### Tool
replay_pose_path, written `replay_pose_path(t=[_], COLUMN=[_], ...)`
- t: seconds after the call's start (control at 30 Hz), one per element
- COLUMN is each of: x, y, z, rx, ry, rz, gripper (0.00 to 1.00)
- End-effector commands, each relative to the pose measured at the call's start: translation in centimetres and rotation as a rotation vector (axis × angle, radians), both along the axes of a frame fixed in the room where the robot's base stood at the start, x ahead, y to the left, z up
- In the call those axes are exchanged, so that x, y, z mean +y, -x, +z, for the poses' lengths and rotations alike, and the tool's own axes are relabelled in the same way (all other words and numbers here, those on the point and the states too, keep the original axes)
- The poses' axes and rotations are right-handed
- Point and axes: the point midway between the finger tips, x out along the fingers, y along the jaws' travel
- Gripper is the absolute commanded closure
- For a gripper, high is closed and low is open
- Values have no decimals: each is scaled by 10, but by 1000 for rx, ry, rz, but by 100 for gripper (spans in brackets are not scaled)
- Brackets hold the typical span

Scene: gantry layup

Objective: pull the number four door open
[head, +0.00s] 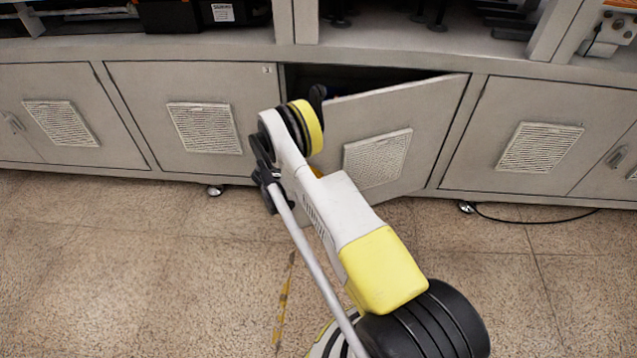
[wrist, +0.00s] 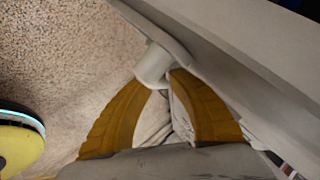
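A grey cabinet door (head: 425,115) with a white louvred vent (head: 377,158) stands partly open, hinged on its right side. Its left edge is swung out from the cabinet, and a dark gap shows behind it. I see no readable number on it. In the wrist view, the two yellow fingers of my gripper (wrist: 160,80) close around a pale grey handle (wrist: 153,65) beside the door panel (wrist: 235,60). In the head view my arm hides the handle and most of the gripper; only a bit of yellow shows near the door's left part.
Shut grey doors stand to the left (head: 150,80) and right (head: 500,110). Open shelves with dark equipment (head: 170,15) lie above. The speckled tile floor (head: 130,260) is clear in front, apart from a worn yellow strip (head: 284,300). A black cable (head: 530,220) lies at the right.

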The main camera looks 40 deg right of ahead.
Motion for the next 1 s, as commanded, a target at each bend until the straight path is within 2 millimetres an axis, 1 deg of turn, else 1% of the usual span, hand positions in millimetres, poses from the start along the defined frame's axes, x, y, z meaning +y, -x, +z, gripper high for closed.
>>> replay_pose_path(t=[0.13,0.4,0.53,0.7,0.97,1.0], x=[15,60,76,86,87,87], y=[-1,-4,-5,-5,-5,-5], z=[14,54,69,78,79,80], rx=[1,1,1,0,1,0], ry=[0,0,0,0,1,0], rz=[2,2,2,0,-1,0], gripper=[77,77,77,77,77,84])
